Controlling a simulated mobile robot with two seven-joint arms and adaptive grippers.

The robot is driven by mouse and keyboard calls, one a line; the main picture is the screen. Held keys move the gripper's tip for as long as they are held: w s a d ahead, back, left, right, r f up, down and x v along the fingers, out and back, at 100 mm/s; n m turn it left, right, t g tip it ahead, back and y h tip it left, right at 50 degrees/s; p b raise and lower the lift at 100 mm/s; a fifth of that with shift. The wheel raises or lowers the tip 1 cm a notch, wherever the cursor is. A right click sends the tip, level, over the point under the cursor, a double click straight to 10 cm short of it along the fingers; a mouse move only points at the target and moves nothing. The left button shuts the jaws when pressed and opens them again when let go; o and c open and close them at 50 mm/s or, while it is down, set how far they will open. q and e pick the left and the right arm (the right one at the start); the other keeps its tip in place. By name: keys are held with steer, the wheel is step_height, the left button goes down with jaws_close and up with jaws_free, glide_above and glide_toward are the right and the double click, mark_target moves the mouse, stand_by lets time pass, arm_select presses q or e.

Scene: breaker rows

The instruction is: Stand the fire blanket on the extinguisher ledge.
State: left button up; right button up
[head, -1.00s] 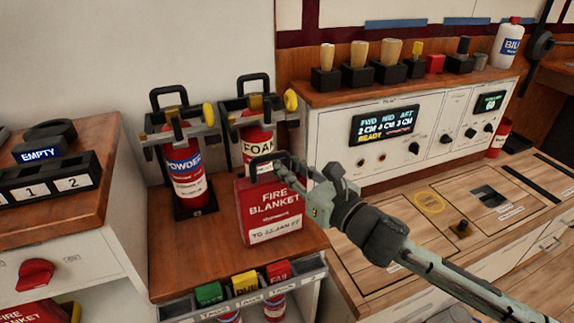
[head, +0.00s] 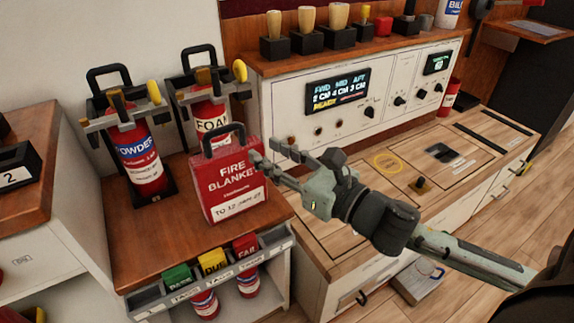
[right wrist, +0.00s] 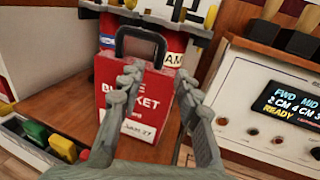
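The fire blanket (head: 234,186) is a red box with a black loop handle and a white date label. It stands upright on the wooden extinguisher ledge (head: 135,235), in front of the foam extinguisher (head: 209,118) and right of the powder extinguisher (head: 137,155). My right gripper (head: 264,155) is at the box's right side, fingers spread and pointing at it. In the right wrist view the open fingers (right wrist: 160,82) are in front of the box (right wrist: 135,100), with nothing held between them. The handle (right wrist: 140,42) is free. My left gripper is not in view.
A control panel (head: 360,100) and wooden counter (head: 400,185) lie to the right. A white cabinet with a wooden top (head: 30,165) is at left. The ledge's front left is bare.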

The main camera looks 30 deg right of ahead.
steer(key=s+d+f+m+g+h, duration=0.2)
steer(key=d+f+m+h, duration=0.3)
steer(key=f+m, duration=0.4)
steer(key=s+d+f+m+g+h, duration=0.2)
steer(key=d+f+m+h, duration=0.2)
steer(key=d+f+m, duration=0.55)
steer(key=s+f+m+g, duration=0.1)
steer(key=s+f+m, duration=0.1)
steer(key=m, duration=0.1)
steer(key=s+a+f+m+g, duration=0.1)
steer(key=f+m+g, duration=0.1)
steer(key=f+m, duration=0.1)
steer(key=s+a+f+m+g, duration=0.1)
steer(key=s+f+m+g, duration=0.1)
steer(key=m, duration=0.3)
steer(key=shift+s+a+f+m, duration=0.15)
steer(key=shift+s+f+m, duration=0.15)
steer(key=shift+f, duration=0.3)
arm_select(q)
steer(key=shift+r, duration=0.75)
arm_select(e)
steer(key=s+a+f+m+g+y, duration=0.1)
steer(key=s+a+f+m+g, duration=0.3)
steer(key=s+a+f+m, duration=0.2)
steer(key=shift+s+f+m+g+y, duration=0.35)
steer(key=shift+s+f+m, duration=0.25)
steer(key=shift+f+m, duration=0.4)
steer(key=shift+d+r, duration=0.1)
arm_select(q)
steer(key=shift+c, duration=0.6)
